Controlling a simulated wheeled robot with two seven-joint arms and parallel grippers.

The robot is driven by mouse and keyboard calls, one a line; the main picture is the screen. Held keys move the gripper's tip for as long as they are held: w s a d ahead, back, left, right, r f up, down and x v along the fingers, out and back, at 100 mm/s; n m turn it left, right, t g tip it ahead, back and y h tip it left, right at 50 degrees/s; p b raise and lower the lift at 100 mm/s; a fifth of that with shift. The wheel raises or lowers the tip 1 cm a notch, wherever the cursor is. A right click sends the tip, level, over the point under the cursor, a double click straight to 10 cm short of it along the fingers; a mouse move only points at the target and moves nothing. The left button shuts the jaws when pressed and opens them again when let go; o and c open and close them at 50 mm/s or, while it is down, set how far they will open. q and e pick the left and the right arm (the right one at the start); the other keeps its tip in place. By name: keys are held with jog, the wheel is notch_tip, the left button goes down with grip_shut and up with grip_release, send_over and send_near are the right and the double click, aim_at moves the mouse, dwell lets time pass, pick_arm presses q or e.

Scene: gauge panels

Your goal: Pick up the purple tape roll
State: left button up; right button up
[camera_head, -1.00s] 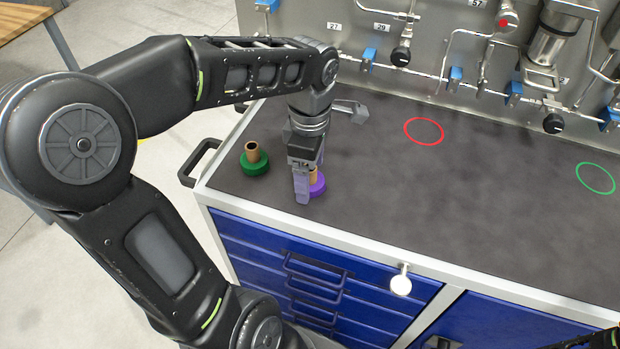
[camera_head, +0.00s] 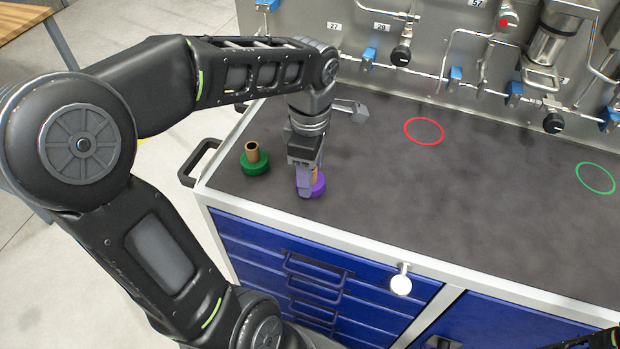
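The purple tape roll (camera_head: 318,187) stands on the dark worktop near its front left edge, with a brown core (camera_head: 315,174) rising from it. My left gripper (camera_head: 311,180) points down over it. Its near finger is against the front left of the core and hides part of the roll; the far finger is mostly hidden behind. The fingers look closed on the core, and the roll still rests on the worktop. My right gripper is not seen; only a dark piece of my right arm shows at the lower right corner.
A green tape roll (camera_head: 255,163) with a brown core stands just left of my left gripper. A red ring (camera_head: 424,131) and a green ring (camera_head: 595,178) mark the worktop (camera_head: 450,200), which is clear between them. A gauge panel with pipes (camera_head: 440,40) stands behind.

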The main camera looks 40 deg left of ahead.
pick_arm(q)
jog(key=shift+r, duration=0.1)
jog(key=shift+c, duration=0.6)
jog(key=shift+r, duration=0.25)
notch_tip(320, 180, up, 9)
jog(key=shift+r+p, duration=0.2)
jog(key=shift+p, duration=0.35)
